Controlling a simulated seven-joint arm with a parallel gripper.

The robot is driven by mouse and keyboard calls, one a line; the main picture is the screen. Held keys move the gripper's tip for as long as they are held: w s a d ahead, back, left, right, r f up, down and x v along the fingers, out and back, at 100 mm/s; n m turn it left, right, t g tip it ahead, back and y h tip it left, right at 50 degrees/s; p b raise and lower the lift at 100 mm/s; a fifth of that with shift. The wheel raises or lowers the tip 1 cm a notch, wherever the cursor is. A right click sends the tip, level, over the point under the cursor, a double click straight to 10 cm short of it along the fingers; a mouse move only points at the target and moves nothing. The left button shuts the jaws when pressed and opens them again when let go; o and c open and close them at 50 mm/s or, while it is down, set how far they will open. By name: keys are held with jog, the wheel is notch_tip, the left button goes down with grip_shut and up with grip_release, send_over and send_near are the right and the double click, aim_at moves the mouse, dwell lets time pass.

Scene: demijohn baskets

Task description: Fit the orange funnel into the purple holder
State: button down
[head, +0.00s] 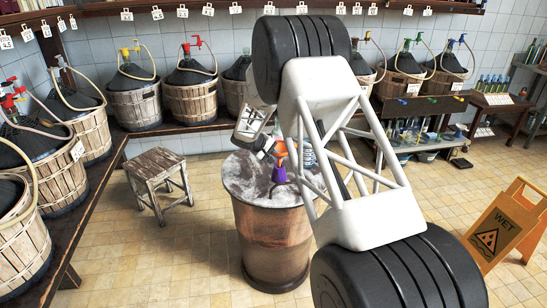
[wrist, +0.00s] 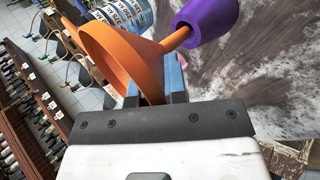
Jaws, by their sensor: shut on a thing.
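The orange funnel (wrist: 112,55) is held between my gripper's fingers (wrist: 155,85) near its wide rim in the wrist view. The purple holder (head: 279,172) stands upright on the top, directly below the funnel.
The round barrel table (head: 245,180) has a stained grey top. A blue-and-white banded object (head: 309,156) stands close to the right of the funnel. A wooden stool (head: 155,165) is to the left and a wet-floor sign (head: 505,225) at right. My arm hides part of the table.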

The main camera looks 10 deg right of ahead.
aim_at(278, 165)
jog(key=shift+r, duration=2.3)
jog(key=shift+f, duration=0.1)
jog(key=shift+f, duration=1.4)
jog(key=shift+f, duration=3.05)
dwell(1.1)
